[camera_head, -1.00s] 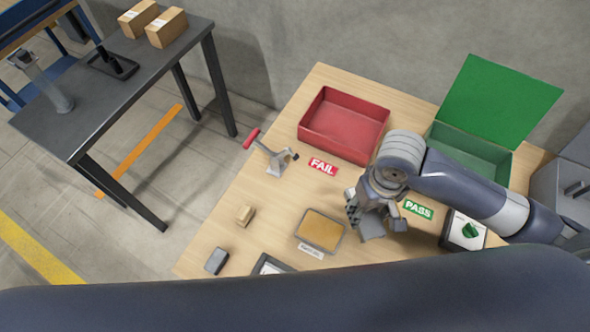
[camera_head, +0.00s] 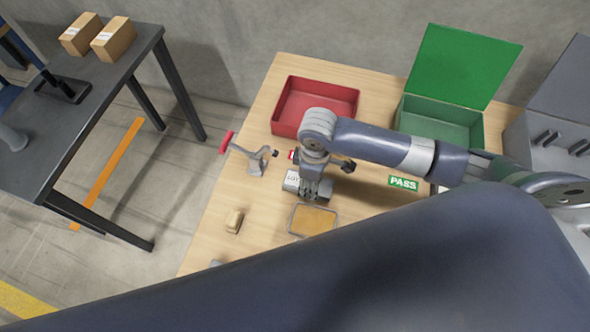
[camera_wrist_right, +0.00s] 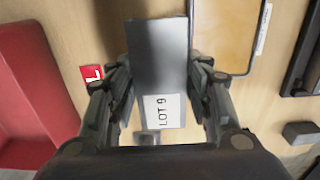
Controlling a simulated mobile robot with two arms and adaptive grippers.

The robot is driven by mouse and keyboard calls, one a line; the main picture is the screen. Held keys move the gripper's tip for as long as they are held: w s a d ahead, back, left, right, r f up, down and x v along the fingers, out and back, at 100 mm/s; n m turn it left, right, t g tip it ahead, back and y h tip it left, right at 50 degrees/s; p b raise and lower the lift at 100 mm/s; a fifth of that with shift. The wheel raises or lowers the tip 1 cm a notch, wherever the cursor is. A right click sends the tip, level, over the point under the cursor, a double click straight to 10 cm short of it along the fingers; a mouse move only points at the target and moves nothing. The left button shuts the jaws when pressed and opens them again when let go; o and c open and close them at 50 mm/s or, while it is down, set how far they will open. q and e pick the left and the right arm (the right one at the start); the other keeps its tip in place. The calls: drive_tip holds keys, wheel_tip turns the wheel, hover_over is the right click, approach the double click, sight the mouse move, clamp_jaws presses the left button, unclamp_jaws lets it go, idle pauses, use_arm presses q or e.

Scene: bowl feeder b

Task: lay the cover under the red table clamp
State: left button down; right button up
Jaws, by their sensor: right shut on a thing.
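My right gripper (camera_head: 312,190) is shut on a grey flat cover (camera_head: 292,182), which it holds over the wooden table. In the right wrist view the cover (camera_wrist_right: 158,50) lies between the fingers (camera_wrist_right: 162,80) and bears a white "LOT 9" label. The table clamp (camera_head: 257,162), with a grey metal body and red handle (camera_head: 226,142), stands to the left of the gripper in the head view. The cover is apart from it there. I cannot tell the cover's exact height above the table. My left gripper is out of view.
A red bin (camera_head: 285,128) stands behind the clamp, and a green lidded bin (camera_head: 440,108) at the back right. A shallow tray with a tan surface (camera_head: 314,220) and a small tan block (camera_head: 234,221) lie in front. My dark arm covers the foreground.

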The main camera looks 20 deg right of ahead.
sight(295, 171)
drive_tip(key=w, duration=0.2)
drive_tip(key=w+a, duration=0.2)
drive_tip(key=w, duration=0.1)
drive_tip(key=shift+w+a+f, duration=0.1)
drive_tip(key=shift+w+f, duration=0.15)
drive_tip(key=shift+w, duration=0.05)
drive_tip(key=shift+w+a+f, duration=0.1)
drive_tip(key=shift+w+f, duration=0.05)
drive_tip(key=shift+f, duration=0.75)
drive_tip(key=shift+w+f, duration=0.15)
drive_tip(key=shift+f, duration=0.75)
drive_tip(key=o, duration=1.3)
drive_tip(key=shift+f, duration=0.15)
wheel_tip(295, 171, up, 12)
drive_tip(key=shift+p, duration=0.35)
drive_tip(key=shift+s, duration=0.15)
